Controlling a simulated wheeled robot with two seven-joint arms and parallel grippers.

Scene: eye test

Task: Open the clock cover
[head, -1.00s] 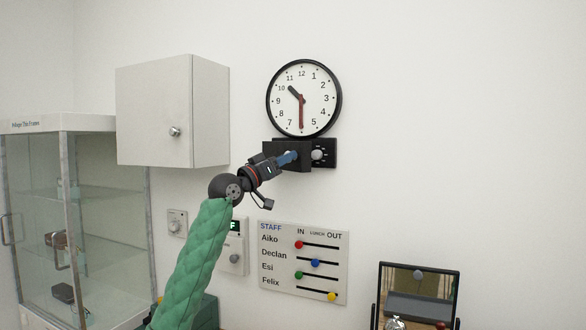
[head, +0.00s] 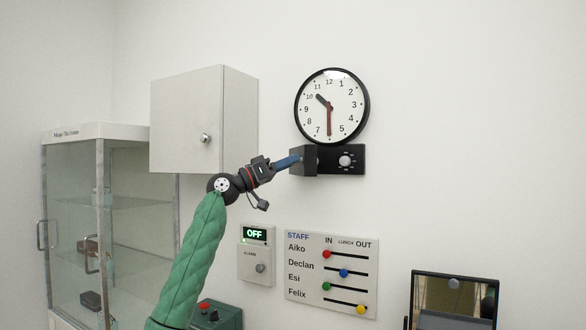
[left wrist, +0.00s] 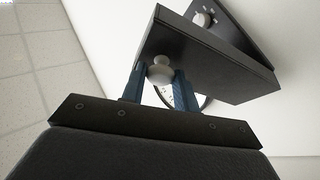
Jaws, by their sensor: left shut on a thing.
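The round clock (head: 332,106) with a black rim hangs on the wall. Under it is a dark panel (head: 357,165) with a pale dial knob (head: 345,161). The dark clock cover (head: 309,161) stands swung out from the panel's left side, and the dial is uncovered. My left gripper (head: 296,160) is at the cover. In the left wrist view, its blue fingers (left wrist: 159,80) are shut on the cover's pale round knob (left wrist: 159,71), on the face of the cover (left wrist: 208,55). Part of the clock shows behind the fingers. My right gripper is not in view.
A white wall cabinet (head: 186,124) hangs left of the clock, above my left arm. A glass display case (head: 75,225) stands at the far left. Below are an alarm box (head: 255,258), a staff slider board (head: 310,300) and a mirror (head: 455,274). The wall right of the clock is bare.

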